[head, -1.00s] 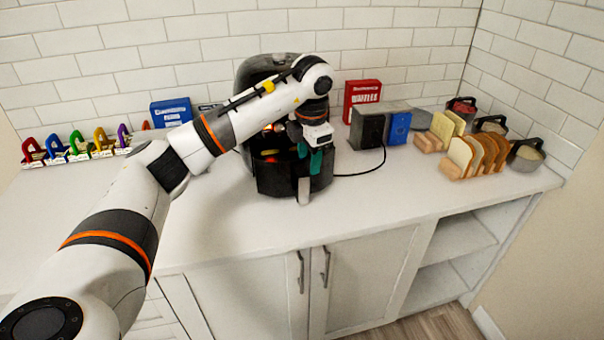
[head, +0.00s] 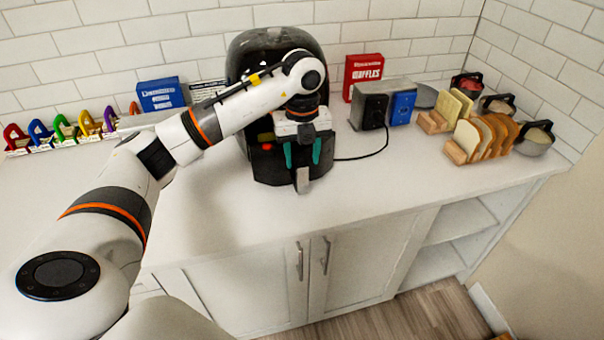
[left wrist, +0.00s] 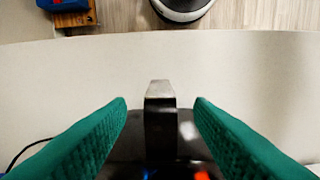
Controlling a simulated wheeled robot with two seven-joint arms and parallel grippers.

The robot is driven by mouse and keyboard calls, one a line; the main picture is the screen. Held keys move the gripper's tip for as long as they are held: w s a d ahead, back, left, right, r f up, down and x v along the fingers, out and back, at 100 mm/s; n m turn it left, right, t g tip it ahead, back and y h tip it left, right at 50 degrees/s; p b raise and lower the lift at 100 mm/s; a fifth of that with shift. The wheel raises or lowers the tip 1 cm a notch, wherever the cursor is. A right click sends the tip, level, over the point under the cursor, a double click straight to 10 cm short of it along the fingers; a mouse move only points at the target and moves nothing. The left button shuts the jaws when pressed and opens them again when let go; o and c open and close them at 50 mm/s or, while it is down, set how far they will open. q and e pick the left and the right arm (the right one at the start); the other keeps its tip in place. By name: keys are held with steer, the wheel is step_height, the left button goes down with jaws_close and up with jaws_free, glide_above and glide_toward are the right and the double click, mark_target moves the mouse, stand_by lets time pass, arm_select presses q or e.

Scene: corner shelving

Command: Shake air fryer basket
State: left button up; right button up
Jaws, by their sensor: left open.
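The black air fryer (head: 258,52) stands on the counter against the tiled wall. Its basket (head: 268,172) is at the front, with a light grey handle (head: 302,181) sticking out toward me. Small red and yellow bits show at the basket's top edge; I cannot tell how far out it is. My left gripper (head: 302,158) is above the handle, its teal fingers open. In the left wrist view, the handle (left wrist: 160,120) lies between the parted fingers (left wrist: 161,102), with a gap on both sides. My arm hides part of the fryer. My right gripper is out of view.
A toaster (head: 373,108) and blue box (head: 402,107) stand right of the fryer, a red waffle box (head: 363,73) behind. Colored clips (head: 64,127) line the left. The front counter is clear.

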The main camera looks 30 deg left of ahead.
mark_target(302, 171)
arm_select(q)
step_height(302, 171, down, 7)
steer(key=shift+f+p, duration=0.1)
steer(key=shift+p, duration=0.45)
jaws_close()
